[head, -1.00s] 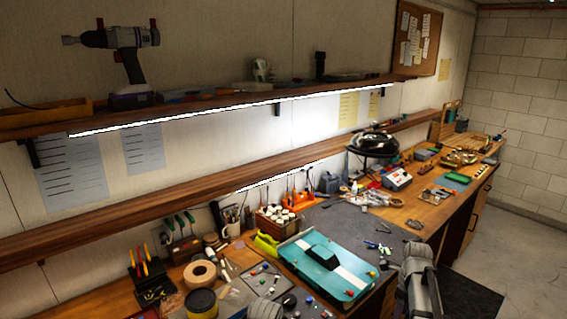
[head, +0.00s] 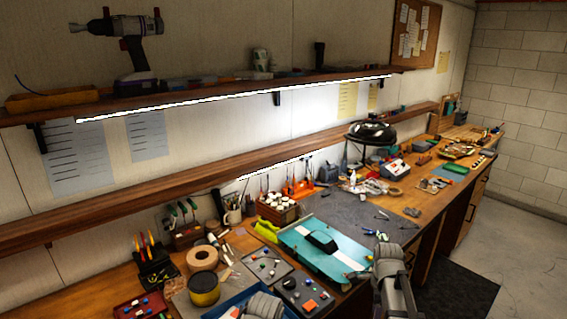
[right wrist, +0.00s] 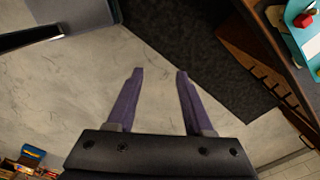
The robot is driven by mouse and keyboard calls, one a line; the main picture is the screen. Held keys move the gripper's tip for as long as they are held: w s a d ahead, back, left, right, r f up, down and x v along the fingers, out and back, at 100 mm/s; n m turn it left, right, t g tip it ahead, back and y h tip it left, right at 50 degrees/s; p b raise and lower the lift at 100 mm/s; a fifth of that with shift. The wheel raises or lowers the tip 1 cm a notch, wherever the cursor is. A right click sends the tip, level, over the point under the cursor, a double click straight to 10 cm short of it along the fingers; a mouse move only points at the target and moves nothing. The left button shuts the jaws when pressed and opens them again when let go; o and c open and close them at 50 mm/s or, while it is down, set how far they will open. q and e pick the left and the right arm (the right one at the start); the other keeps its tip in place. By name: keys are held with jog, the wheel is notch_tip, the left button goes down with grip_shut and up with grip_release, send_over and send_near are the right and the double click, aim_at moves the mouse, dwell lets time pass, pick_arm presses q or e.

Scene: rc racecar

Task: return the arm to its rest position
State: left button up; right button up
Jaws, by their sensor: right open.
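My right gripper (right wrist: 160,73) shows in the right wrist view with its two purple fingers apart and nothing between them. It points over the pale concrete floor, clear of the bench. In the head view my right arm rises at the bench's front edge, just right of the teal car body with a white stripe (head: 312,249); its fingers cannot be made out there. A corner of the teal car body also shows at the top right of the right wrist view (right wrist: 306,32). Part of my left arm shows at the bottom of the head view, but its gripper is not visible.
The wooden bench (head: 105,287) holds a yellow-black tape tin (head: 204,289), parts trays (head: 267,265) and tools near the arms. A dark floor mat (head: 455,284) lies in front. Open floor (head: 530,255) is at the right.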

jog(key=s+a+f+n+b, duration=0.2)
jog(key=s+a+f+n, duration=0.1)
jog(key=s+a+n, duration=0.5)
jog(key=s+a+f+n+h+b, duration=0.1)
jog(key=s+a+f+n+b, duration=0.2)
jog(key=s+a+n, duration=0.4)
jog(key=shift+s+a+n+b, duration=0.4)
jog(key=shift+a+n, duration=2.6)
jog(key=shift+n, duration=2)
